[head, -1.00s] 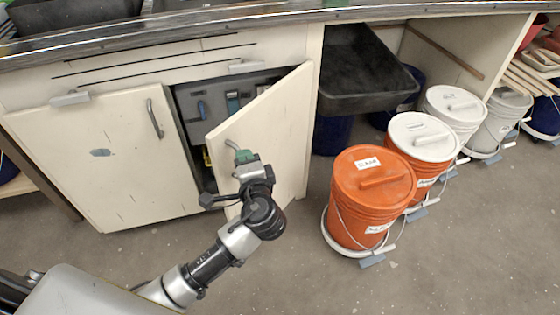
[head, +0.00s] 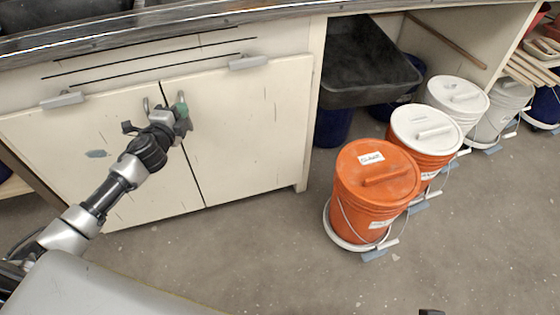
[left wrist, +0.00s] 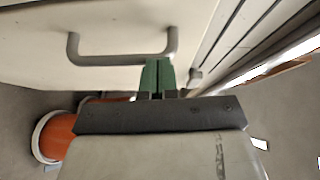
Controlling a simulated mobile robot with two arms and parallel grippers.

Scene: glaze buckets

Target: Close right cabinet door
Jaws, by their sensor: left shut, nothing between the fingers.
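The right cabinet door (head: 240,125) is cream-white and stands flush with the cabinet front, with only a thin dark seam between it and the left door (head: 75,165). My left gripper (head: 181,109) is at the door's upper left, right by its metal handle (head: 184,97). In the left wrist view the shut green fingertips (left wrist: 157,76) meet near one end of the curved handle (left wrist: 122,60), with nothing between them. I cannot tell whether they touch the door.
An orange bucket (head: 372,200) with a lid stands on the floor right of the cabinet, with more lidded buckets behind it. A black tub (head: 365,65) sits under the counter. The floor before the doors is clear.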

